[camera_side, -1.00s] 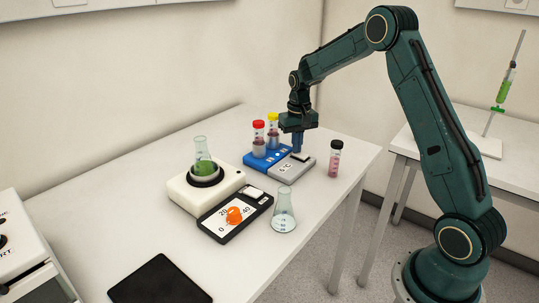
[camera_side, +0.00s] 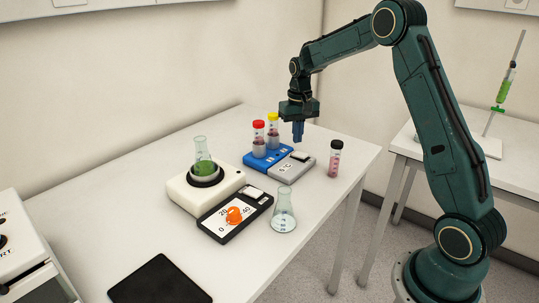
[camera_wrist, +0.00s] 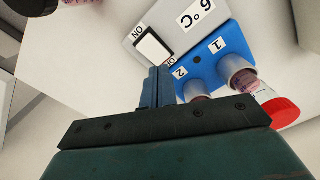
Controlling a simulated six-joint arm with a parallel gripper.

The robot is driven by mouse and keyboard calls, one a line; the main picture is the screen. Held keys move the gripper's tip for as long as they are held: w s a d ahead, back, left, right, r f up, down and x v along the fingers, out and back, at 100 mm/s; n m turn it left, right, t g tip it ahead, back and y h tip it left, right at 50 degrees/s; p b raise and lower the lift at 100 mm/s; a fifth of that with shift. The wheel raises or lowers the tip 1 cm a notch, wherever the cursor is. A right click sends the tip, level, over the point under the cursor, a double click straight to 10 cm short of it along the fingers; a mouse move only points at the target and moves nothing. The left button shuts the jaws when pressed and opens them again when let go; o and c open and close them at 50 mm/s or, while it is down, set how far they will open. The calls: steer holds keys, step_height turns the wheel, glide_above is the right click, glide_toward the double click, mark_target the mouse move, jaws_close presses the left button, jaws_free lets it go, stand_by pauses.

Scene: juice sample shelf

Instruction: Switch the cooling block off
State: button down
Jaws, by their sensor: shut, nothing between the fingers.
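The cooling block has a blue part (camera_side: 262,163) holding two tubes and a grey part (camera_side: 289,171) with a white rocker switch (camera_side: 300,156) on top. In the wrist view the switch (camera_wrist: 152,45) sits in a dark frame near a "6°C" label; lettering beside it is partly hidden by my fingers. Which side is pressed is hard to tell. One tube has a red cap (camera_side: 258,124), the other a yellow cap (camera_side: 272,116). My gripper (camera_side: 298,140) is shut and empty, pointing down above the block, with its fingertips apart from the switch.
A pink-filled tube with a dark cap (camera_side: 335,158) stands right of the block. A clear flask (camera_side: 284,215), a black device with an orange knob (camera_side: 234,215) and a white base (camera_side: 178,190) carrying a green-filled flask (camera_side: 203,168) stand nearer. A black pad (camera_side: 160,282) lies in front.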

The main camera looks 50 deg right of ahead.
mark_target(297, 153)
step_height(297, 153, up, 3)
steer(key=shift+r, duration=0.15)
stand_by(0.4)
steer(key=s+a+r+n+t, duration=0.3)
steer(key=s+a+r, duration=1)
steer(key=s+a+f+n+t, duration=0.1)
steer(key=s+a, duration=0.2)
steer(key=s, duration=0.5)
steer(key=s+a+f+n+t, duration=0.1)
steer(key=s+a, duration=0.3)
steer(key=s, duration=0.4)
steer(key=shift+s+f+n+t, duration=0.15)
steer(key=shift+n+t, duration=0.15)
steer(key=shift+n, duration=0.2)
